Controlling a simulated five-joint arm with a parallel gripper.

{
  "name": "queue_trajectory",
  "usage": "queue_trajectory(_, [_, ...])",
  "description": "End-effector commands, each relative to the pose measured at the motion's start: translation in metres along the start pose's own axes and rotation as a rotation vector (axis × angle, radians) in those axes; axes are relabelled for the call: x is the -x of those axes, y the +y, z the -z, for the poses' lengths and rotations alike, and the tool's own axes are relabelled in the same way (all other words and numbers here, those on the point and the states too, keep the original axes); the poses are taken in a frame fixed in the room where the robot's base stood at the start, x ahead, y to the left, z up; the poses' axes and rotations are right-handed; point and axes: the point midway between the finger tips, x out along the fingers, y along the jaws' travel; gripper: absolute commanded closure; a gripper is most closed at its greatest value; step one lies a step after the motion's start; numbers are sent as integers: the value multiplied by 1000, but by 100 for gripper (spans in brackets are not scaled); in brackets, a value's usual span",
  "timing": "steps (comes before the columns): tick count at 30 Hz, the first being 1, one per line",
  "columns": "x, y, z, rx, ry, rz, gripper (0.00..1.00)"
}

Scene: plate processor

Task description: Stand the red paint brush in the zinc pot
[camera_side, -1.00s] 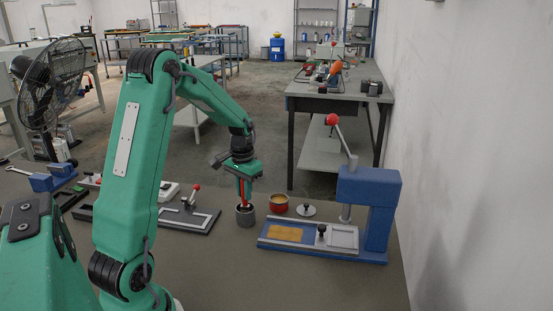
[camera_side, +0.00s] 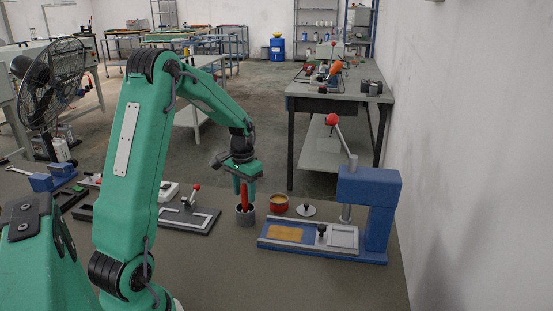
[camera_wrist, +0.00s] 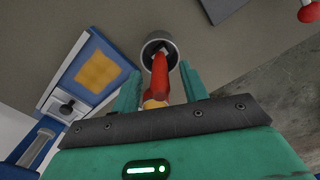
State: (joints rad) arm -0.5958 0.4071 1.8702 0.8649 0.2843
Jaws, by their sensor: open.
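The red paint brush (camera_side: 244,196) stands nearly upright with its lower end inside the zinc pot (camera_side: 245,218) on the bench. In the wrist view the brush (camera_wrist: 160,76) runs down into the round mouth of the pot (camera_wrist: 147,49). My gripper (camera_side: 244,181) is just above the pot, around the upper part of the brush. In the wrist view its jaws (camera_wrist: 160,79) are spread, one on each side of the brush, with gaps showing. The brush's lower end is hidden inside the pot.
A red tin with orange contents (camera_side: 278,203) and a round lid-like disc (camera_side: 306,210) stand right of the pot. The blue plate press (camera_side: 368,205) is farther right. A dark tray with a red-knobbed lever (camera_side: 190,217) lies close on the left. The front bench is clear.

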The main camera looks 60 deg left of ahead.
Motion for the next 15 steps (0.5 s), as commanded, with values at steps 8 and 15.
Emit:
queue_trajectory(8, [25, 0, 0, 0, 3, 1, 56])
queue_trajectory(15, [57, 0, 1, 0, 4, 1, 56])
